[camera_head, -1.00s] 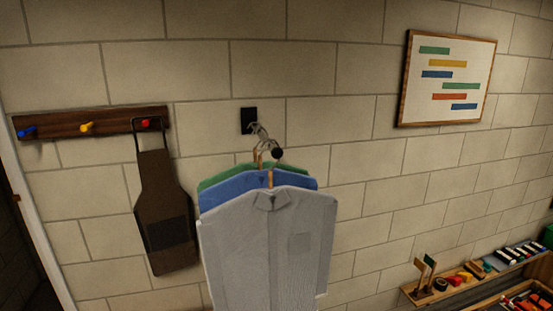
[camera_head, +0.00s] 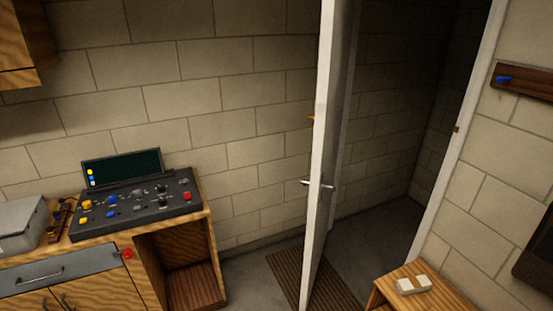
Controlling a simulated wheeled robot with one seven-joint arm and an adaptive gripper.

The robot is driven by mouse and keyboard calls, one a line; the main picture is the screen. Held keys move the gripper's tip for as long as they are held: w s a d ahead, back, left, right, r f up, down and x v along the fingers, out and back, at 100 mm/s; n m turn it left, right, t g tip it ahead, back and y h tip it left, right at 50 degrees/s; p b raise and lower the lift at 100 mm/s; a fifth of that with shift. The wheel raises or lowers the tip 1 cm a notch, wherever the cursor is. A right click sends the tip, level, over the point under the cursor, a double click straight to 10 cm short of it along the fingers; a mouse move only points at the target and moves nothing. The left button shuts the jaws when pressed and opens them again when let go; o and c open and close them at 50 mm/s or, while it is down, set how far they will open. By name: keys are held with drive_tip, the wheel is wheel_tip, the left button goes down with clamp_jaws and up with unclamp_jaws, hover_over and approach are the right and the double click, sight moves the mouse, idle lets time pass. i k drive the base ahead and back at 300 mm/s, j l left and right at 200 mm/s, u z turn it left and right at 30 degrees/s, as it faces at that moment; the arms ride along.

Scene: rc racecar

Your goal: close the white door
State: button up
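The white door (camera_head: 324,140) stands open in the head view, seen nearly edge-on, and swung out into the room. A silver lever handle (camera_head: 318,184) sticks out on both sides near its free edge. The white door frame (camera_head: 463,135) is to the right, with a dark space and a bare floor showing between it and the door. A small brass-coloured piece (camera_head: 456,129) sits on the frame. My gripper is not in view.
A wooden cabinet (camera_head: 95,285) with a control console (camera_head: 137,208) and a grey box (camera_head: 20,225) stands at left. A slatted mat (camera_head: 283,277) lies by the door's foot. A low wooden bench (camera_head: 432,290) with white blocks (camera_head: 413,285) is at lower right, near the doorway.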

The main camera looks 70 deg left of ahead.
sight(337, 18)
drive_tip(key=j+u, duration=0.75)
drive_tip(key=u, duration=0.15)
drive_tip(key=j+u, duration=0.45)
drive_tip(key=i+j, duration=0.15)
drive_tip(key=j, duration=0.2)
drive_tip(key=i+j+u, duration=0.1)
drive_tip(key=j, duration=0.2)
drive_tip(key=i+j, duration=0.2)
drive_tip(key=i+l+u, duration=0.2)
drive_tip(key=i, duration=0.35)
drive_tip(key=i+l+u, duration=0.15)
drive_tip(key=i, duration=0.35)
